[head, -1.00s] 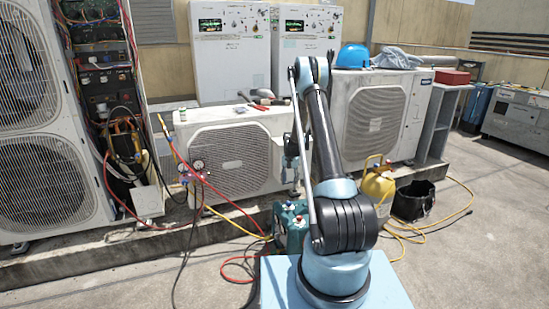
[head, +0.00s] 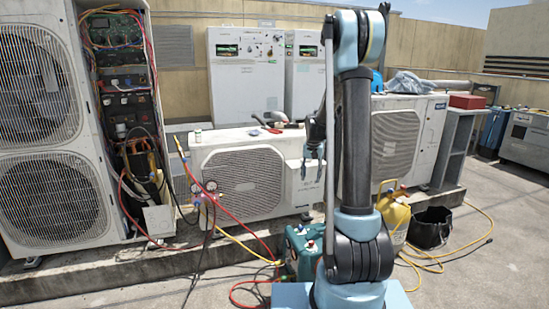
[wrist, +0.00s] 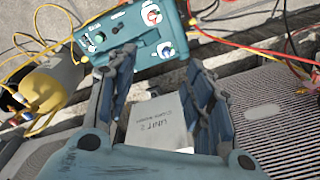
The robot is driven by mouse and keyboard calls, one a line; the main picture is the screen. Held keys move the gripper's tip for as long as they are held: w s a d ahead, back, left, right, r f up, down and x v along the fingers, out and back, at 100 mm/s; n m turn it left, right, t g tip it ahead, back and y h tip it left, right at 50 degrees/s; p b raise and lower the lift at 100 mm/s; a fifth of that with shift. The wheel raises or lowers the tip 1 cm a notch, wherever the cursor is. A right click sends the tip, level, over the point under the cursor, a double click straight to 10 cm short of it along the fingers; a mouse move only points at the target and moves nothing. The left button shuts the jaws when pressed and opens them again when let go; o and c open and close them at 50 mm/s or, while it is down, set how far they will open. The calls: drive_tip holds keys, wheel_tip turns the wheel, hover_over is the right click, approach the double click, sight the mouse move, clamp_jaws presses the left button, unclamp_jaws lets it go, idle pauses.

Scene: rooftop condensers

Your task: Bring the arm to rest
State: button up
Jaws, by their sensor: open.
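My arm (head: 356,140) stands nearly upright in the head view, its elbow near the top edge. My gripper (head: 313,178) hangs pointing down to the left of the arm, in front of the right end of the low condenser unit. In the wrist view my gripper (wrist: 160,68) has its two fingers spread apart with nothing held between them.
The low condenser (head: 243,180) has tools on top. The teal machine (head: 303,250), yellow cylinder (head: 393,217) and black bucket (head: 430,228) stand close to my base. Red and yellow hoses (head: 240,236) trail over the ground. Open concrete (head: 490,265) lies at right.

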drive_tip(key=s+d+r+n, duration=0.1)
drive_tip(key=s+r, duration=0.4)
drive_tip(key=s, duration=0.6)
drive_tip(key=s+r+n, duration=0.1)
drive_tip(key=s+r, duration=0.3)
drive_tip(key=s, duration=0.6)
drive_tip(key=s+f, duration=0.3)
drive_tip(key=s, duration=0.7)
drive_tip(key=s+d+f+n+t, duration=0.1)
drive_tip(key=s+f, duration=0.2)
drive_tip(key=s, duration=0.8)
drive_tip(key=shift+f+n, duration=0.3)
drive_tip(key=shift+w+f, duration=0.2)
drive_tip(key=shift+w, duration=0.15)
drive_tip(key=shift+c, duration=0.4)
